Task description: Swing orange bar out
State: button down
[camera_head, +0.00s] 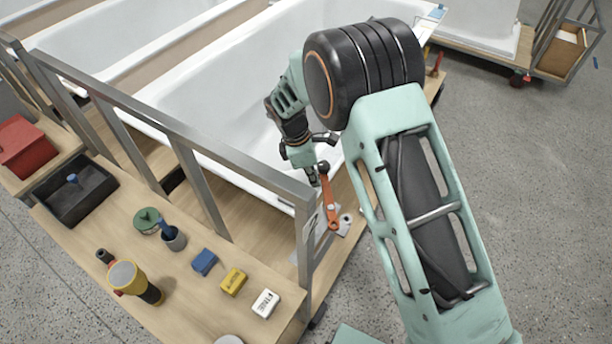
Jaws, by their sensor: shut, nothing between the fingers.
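The orange bar (328,205) is a short, narrow piece near the corner of the metal frame, beside the near end of the white bathtub. It slants down from my gripper to a lower end with a pale round spot, close to a light metal plate (345,223). My gripper (316,180) is shut, pointing down at the upper end of the bar. A dark round knob sits there beside the fingers. I cannot tell whether the fingers touch the bar or the knob. My arm hides part of the tub and the area right of the bar.
A metal rail (180,128) with posts runs between the tub and a wooden bench. Open concrete floor lies at the right.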

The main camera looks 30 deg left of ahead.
aim_at(327, 181)
jog(key=shift+w+d+m+b, duration=0.55)
jog(key=shift+m+b, duration=0.15)
jog(key=shift+m, duration=0.2)
dwell(0.3)
jog(key=shift+w+d+f+m+g+b, duration=0.1)
jog(key=shift+w+d+m+g+b, duration=0.25)
jog(key=shift+m, duration=0.25)
jog(key=shift+w+d+m+g+b, duration=0.25)
jog(key=shift+w+d+m+b, duration=0.25)
jog(key=shift+m, duration=0.4)
jog(key=d+m, duration=0.1)
jog(key=d+m+b, duration=0.1)
jog(key=m, duration=0.1)
jog(key=shift+w+d+g, duration=0.15)
jog(key=shift+w+g, duration=0.2)
jog(key=shift+g, duration=0.05)
